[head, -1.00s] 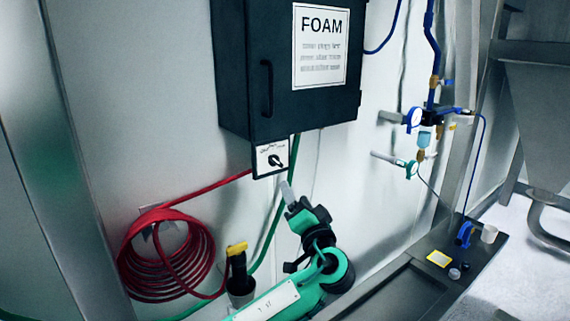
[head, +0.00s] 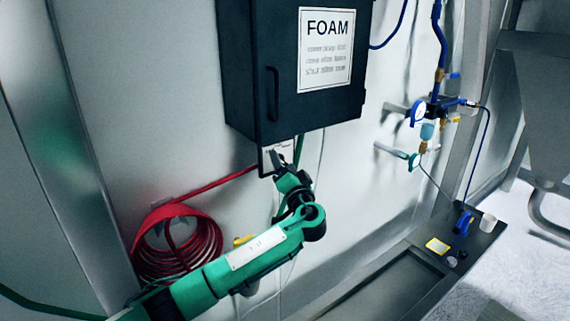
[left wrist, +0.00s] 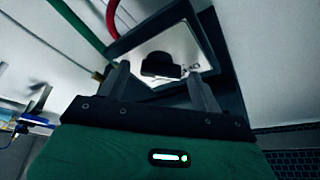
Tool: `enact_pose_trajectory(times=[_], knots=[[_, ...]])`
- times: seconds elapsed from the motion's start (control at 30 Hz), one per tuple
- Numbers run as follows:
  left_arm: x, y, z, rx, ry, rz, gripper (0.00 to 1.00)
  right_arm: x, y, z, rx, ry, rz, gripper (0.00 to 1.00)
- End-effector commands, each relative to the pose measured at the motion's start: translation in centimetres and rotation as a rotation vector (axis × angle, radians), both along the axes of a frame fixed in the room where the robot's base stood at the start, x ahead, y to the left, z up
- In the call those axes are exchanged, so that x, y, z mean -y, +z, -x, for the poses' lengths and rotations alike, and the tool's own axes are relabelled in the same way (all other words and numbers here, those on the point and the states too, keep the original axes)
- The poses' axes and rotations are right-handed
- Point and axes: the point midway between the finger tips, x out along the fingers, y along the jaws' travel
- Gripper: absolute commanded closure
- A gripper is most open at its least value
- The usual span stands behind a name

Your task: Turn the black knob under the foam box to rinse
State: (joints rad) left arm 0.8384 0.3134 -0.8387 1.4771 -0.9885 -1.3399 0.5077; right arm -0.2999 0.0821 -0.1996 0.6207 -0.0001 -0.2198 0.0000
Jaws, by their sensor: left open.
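The dark foam box (head: 290,100) hangs on the wall, with a white FOAM sign on its front. Under it is a small white knob plate (head: 267,158), mostly covered by my gripper in the head view. In the left wrist view the black knob (left wrist: 161,64) sits on this plate, between and just beyond my fingers. My left gripper (head: 278,160) is open, and its fingertips (left wrist: 160,80) are on either side of the knob in that view. Whether they touch it I cannot tell. The plate's lettering is not readable. My right gripper is not in view.
A coiled red hose (head: 178,248) hangs at left, its line running up to the knob plate. Blue pipes with gauges (head: 428,115) are on the wall at right. A dark tray (head: 400,285) with small items lies below right.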

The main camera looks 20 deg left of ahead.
Motion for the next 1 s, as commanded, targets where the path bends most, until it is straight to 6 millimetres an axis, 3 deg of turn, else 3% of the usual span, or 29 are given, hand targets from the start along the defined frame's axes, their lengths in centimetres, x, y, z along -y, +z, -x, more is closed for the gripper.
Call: enact_pose_trajectory(times=[0.1,0.33,0.57,1.0], knots=[[0.0,0.0,0.0,0.0,0.0,0.0,0.34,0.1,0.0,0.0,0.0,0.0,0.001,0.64],[0.0,0.0,0.0,0.0,0.0,0.0,0.79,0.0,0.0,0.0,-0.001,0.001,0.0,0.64],[0.0,-0.2,0.0,-0.009,-0.001,-0.006,0.79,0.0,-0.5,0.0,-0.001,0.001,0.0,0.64],[0.1,-0.1,0.1,-0.177,-0.002,-0.136,0.79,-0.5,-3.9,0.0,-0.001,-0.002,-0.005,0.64]])
